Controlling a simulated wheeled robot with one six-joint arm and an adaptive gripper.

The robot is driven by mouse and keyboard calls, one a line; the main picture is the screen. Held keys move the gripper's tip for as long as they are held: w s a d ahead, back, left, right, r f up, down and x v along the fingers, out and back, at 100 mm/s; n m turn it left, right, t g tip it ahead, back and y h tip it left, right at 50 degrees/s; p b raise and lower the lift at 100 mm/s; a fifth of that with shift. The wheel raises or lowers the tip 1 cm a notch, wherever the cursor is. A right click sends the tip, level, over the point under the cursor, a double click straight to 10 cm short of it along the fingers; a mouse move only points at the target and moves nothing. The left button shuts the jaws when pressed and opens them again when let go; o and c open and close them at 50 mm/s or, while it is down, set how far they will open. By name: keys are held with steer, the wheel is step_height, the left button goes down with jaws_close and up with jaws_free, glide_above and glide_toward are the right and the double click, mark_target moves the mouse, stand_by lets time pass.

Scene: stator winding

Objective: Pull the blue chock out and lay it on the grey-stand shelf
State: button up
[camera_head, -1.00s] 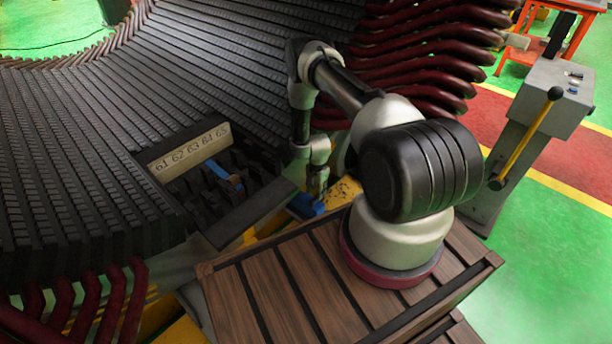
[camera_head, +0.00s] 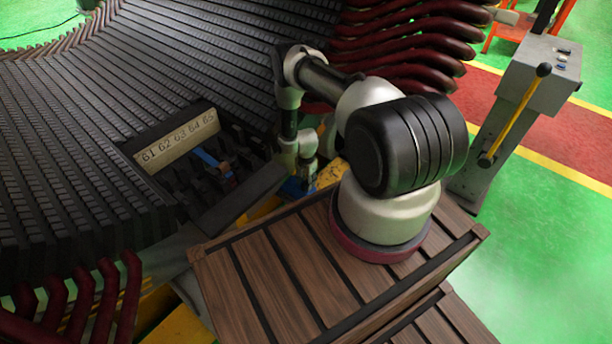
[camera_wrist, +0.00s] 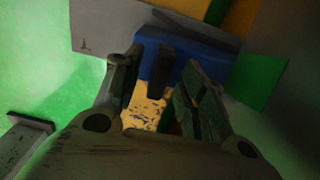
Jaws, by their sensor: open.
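In the wrist view a blue block (camera_wrist: 209,62) lies beyond my gripper, with a dark upright piece (camera_wrist: 160,66) in front of it. My gripper (camera_wrist: 158,80) is open; its two fingers stand either side of the dark piece. I cannot tell whether they touch it. In the head view the blue block (camera_head: 296,187) shows beside the yellow surface, partly hidden under my gripper (camera_head: 307,182). Another blue piece (camera_head: 207,158) lies in the slots below the number plate. I cannot tell for sure which is the chock. No shelf shows clearly as the grey stand's.
The stator's dark slotted core (camera_head: 100,130) fills the left, with a number plate (camera_head: 178,143) marked 61 to 65. Dark red coil ends (camera_head: 400,45) curve behind my arm. A grey stand (camera_head: 500,130) with a yellow lever is at right. Green floor is open there.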

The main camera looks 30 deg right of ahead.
steer(key=shift+f, duration=0.8)
steer(key=shift+c, duration=0.5)
jaws_close()
steer(key=shift+s, duration=0.1)
